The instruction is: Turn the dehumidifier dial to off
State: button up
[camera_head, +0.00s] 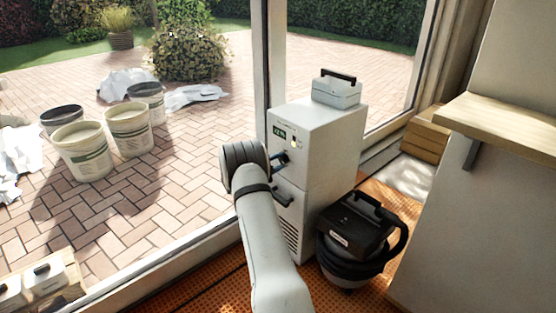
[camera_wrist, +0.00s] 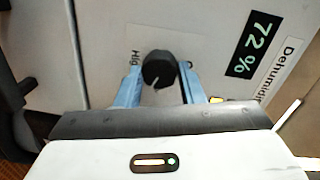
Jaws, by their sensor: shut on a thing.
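The dehumidifier (camera_head: 319,149) is a tall white box by the glass door. Its front panel also fills the wrist view (camera_wrist: 205,35), with a dark display (camera_wrist: 253,47) reading 72 %. The round black dial (camera_wrist: 158,68) sits on that panel, with a light pointer mark towards its lower edge. A partly hidden label beginning "Hig" is left of it. My gripper (camera_wrist: 160,85) has its two blue fingers on either side of the dial and is shut on it. In the head view my gripper (camera_head: 282,160) is at the dehumidifier's front, and the dial is hard to make out there.
A small white case (camera_head: 337,92) with a black handle stands on top of the dehumidifier. A black and grey vacuum (camera_head: 352,240) stands on the orange floor to its right. A wooden shelf (camera_head: 505,125) juts out at the right. Several buckets stand outside on the paving.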

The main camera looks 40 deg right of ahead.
jog(key=n+p, duration=0.2)
jog(key=n, duration=0.3)
jog(key=shift+w+r+g+p, duration=0.1)
jog(key=shift+r+g+p, duration=0.05)
jog(key=shift+g+p, duration=0.15)
jog(key=n+p, duration=0.2)
jog(key=n, duration=0.3)
jog(key=n+p, duration=0.1)
jog(key=n, duration=0.4)
jog(key=shift+n+g, duration=0.3)
jog(key=n, duration=0.3)
jog(key=n+p, duration=0.1)
jog(key=n, duration=0.1)
jog(key=shift+f+h, duration=0.25)
jog(key=shift+h, duration=0.05)
jog(key=shift+n, duration=0.4)
jog(key=o, duration=1)
